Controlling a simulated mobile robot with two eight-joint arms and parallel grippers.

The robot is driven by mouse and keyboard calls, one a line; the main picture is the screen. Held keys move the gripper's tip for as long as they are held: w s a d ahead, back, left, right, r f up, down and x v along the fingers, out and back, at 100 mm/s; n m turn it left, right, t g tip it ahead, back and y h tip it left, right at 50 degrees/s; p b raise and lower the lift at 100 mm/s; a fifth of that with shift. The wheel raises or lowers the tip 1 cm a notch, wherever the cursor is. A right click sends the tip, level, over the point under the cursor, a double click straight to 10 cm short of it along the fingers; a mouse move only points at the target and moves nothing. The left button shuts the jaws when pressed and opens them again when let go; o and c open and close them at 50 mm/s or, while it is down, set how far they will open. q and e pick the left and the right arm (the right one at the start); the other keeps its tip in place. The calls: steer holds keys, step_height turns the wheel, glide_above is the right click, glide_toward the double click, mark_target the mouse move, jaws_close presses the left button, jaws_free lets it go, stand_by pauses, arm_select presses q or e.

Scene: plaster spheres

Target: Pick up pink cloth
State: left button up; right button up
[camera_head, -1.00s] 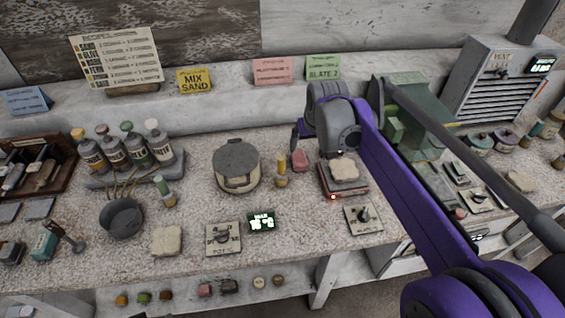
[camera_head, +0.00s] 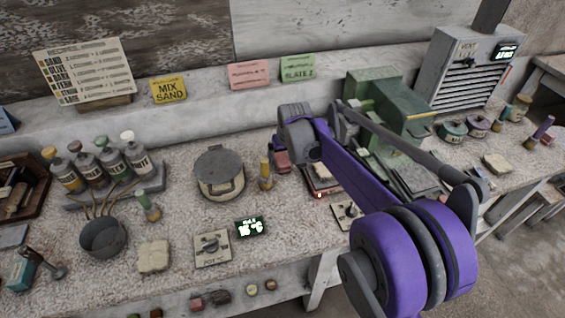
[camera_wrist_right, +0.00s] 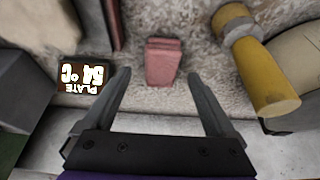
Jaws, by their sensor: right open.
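The pink cloth (camera_head: 283,161) is a small folded block on the speckled bench, between the yellow-topped bottle (camera_head: 265,174) and the hot plate (camera_head: 322,182). In the right wrist view the pink cloth (camera_wrist_right: 163,60) lies ahead of and between the fingers of my right gripper (camera_wrist_right: 159,80), which is open and empty. In the head view my right gripper (camera_head: 277,142) is small and dark, just behind the cloth, and partly hidden by my wrist. I cannot tell its height above the bench. My left gripper is not in view.
A temperature display (camera_wrist_right: 85,78) and a pale pad (camera_wrist_right: 38,22) are on the left. A lidded pot (camera_head: 219,173) stands left of the bottle. A green machine (camera_head: 385,105) stands behind my arm.

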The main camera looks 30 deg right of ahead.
mark_target(283, 160)
steer(key=shift+x, duration=0.85)
steer(key=c, duration=1.4)
step_height(283, 160, up, 10)
steer(key=shift+r+p, duration=0.1)
steer(key=shift+p, duration=0.35)
